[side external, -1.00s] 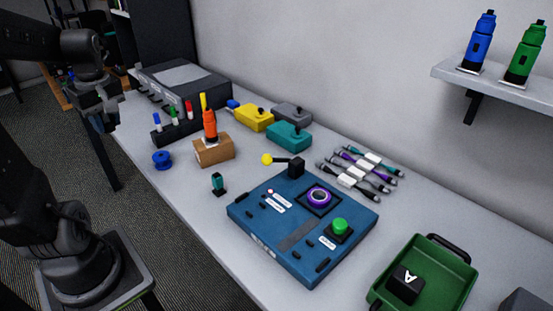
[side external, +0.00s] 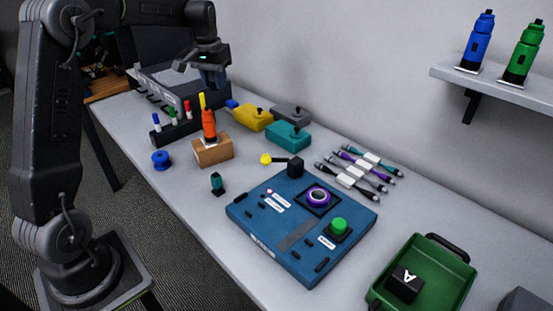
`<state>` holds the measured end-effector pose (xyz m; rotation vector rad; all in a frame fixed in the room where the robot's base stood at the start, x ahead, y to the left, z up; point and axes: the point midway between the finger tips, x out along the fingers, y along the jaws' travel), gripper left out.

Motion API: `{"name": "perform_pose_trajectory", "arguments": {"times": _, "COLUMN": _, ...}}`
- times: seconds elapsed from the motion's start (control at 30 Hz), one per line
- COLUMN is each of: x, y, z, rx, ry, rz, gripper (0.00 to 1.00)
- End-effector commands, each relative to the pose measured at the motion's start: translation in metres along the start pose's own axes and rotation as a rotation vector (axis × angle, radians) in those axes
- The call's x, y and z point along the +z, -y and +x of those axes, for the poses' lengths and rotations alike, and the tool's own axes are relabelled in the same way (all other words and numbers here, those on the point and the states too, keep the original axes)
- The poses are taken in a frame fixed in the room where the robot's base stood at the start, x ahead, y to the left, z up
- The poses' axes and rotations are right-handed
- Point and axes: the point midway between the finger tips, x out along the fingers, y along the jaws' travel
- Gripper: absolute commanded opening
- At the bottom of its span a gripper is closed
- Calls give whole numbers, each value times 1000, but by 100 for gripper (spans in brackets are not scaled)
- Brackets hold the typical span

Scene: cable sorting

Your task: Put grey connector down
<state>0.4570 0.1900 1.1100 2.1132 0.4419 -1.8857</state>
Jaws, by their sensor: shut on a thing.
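My gripper (side external: 214,84) is at the upper left, in the air above the back of the table, in front of the dark box with the slots. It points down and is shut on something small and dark. This is probably the grey connector, but its shape and colour cannot be made out between the fingers. Several cables (side external: 345,180) with dark, teal and purple ends and white labels lie side by side right of centre, far from my gripper.
Below my gripper are a marker rack (side external: 176,128) and an orange bottle (side external: 209,126) on a brown block. Yellow (side external: 253,117), grey (side external: 291,113) and teal (side external: 288,135) boxes stand to its right. A blue panel (side external: 285,250) and a green bin (side external: 455,262) are in front.

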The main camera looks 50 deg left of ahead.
Motion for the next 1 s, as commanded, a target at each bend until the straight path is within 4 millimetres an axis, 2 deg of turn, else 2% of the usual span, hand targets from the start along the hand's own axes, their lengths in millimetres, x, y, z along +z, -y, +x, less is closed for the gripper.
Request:
{"name": "perform_pose_trajectory", "arguments": {"times": 0.1, "x": -15, "y": -22, "z": 7, "rx": 12, "ry": -3, "rz": 108, "gripper": 5}}
{"name": "perform_pose_trajectory", "arguments": {"times": 0.27, "x": -29, "y": -48, "z": 15, "rx": 27, "ry": -7, "rz": 229, "gripper": 5}}
{"name": "perform_pose_trajectory", "arguments": {"times": 0.6, "x": -18, "y": -43, "z": 88, "rx": 25, "ry": -2, "rz": 216, "gripper": 5}}
{"name": "perform_pose_trajectory", "arguments": {"times": 0.8, "x": -15, "y": -44, "z": 119, "rx": 25, "ry": -5, "rz": 215, "gripper": 5}}
{"name": "perform_pose_trajectory", "arguments": {"times": 0.87, "x": -15, "y": -48, "z": 125, "rx": 25, "ry": -6, "rz": 216, "gripper": 5}}
{"name": "perform_pose_trajectory", "arguments": {"times": 1.0, "x": -18, "y": -69, "z": 140, "rx": 25, "ry": -5, "rz": 220, "gripper": 5}}
